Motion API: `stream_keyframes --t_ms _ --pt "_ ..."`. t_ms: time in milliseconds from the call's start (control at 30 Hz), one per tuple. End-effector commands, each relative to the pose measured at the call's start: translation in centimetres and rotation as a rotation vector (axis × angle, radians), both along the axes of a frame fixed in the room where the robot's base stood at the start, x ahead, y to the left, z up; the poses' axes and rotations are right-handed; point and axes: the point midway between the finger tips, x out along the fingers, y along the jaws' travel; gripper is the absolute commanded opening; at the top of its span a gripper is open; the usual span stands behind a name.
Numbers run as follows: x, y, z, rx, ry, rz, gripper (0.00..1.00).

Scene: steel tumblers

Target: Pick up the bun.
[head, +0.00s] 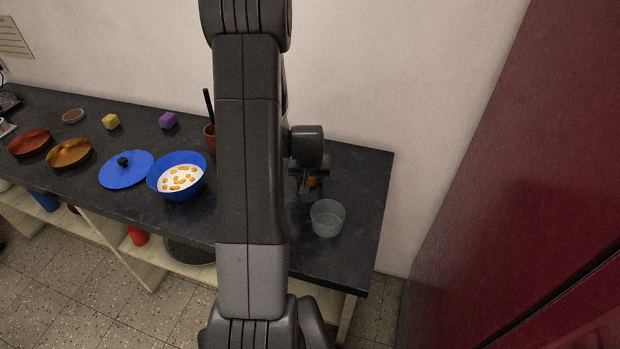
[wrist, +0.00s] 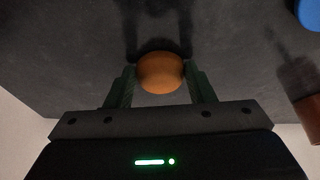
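The bun (wrist: 160,73) is a small rounded orange-brown thing in the wrist view. It sits between the two fingers of my gripper (wrist: 160,82), whose inner faces appear to touch its sides. My gripper is shut on it. In the head view my gripper (head: 309,184) is over the right end of the dark counter, with a small orange patch of the bun (head: 312,181) showing between its parts. Most of the bun is hidden there by the gripper. I cannot tell whether the bun rests on the counter or is just above it.
A red panel (head: 510,180) rises at right.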

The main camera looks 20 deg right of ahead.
Motion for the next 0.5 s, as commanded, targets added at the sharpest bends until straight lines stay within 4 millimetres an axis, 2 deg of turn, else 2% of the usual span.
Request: stream_keyframes --t_ms 300,500 --pt "0.0 0.0 0.2 0.0 -0.001 0.0 0.26" --pt "0.1 0.0 2.1 -0.002 -0.005 0.0 0.26"
